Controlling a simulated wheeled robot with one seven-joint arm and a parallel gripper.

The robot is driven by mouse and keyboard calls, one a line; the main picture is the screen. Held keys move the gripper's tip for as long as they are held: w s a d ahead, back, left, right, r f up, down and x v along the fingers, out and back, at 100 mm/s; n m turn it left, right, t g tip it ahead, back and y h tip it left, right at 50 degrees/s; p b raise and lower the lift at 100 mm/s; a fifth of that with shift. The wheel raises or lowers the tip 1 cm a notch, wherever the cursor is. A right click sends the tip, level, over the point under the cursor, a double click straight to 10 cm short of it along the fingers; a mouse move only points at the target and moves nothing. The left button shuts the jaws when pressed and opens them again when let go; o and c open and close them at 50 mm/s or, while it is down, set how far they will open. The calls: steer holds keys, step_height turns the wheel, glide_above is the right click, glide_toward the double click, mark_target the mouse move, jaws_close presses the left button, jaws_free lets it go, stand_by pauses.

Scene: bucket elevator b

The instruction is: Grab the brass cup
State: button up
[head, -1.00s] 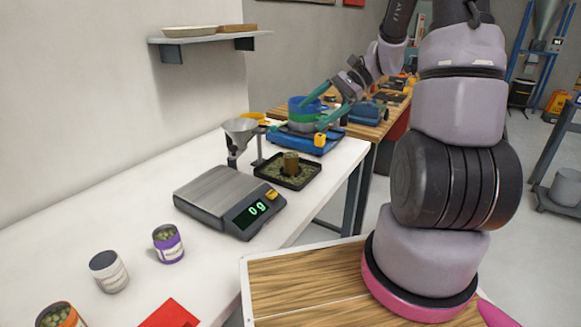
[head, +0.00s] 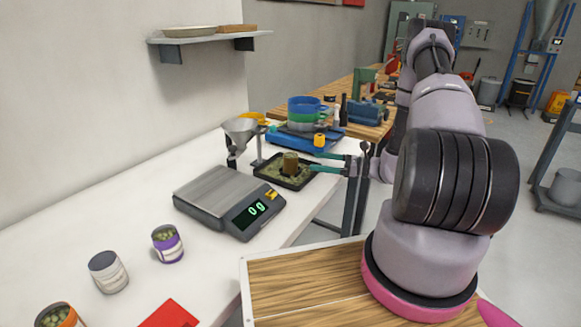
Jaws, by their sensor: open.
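The brass cup (head: 290,163) stands upright in a black tray (head: 266,178) that holds greenish grain-like material. The tray is on the white bench, behind the scale. My gripper (head: 318,163) is just to the right of the cup, with its two green fingers apart and pointing left toward it. The gripper looks empty. One fingertip is close to the tray's right side; I cannot tell whether it touches the tray.
A scale (head: 230,200) reading 0 g stands in front of the tray. A funnel on a stand (head: 240,131) is behind left. A blue device (head: 303,137) with stacked coloured rings is behind. Several small jars (head: 167,243) and a red sheet (head: 170,314) are nearer.

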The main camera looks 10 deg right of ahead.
mark_target(297, 159)
steer(key=x, duration=0.8)
steer(key=shift+s+a+f, duration=0.1)
jaws_close()
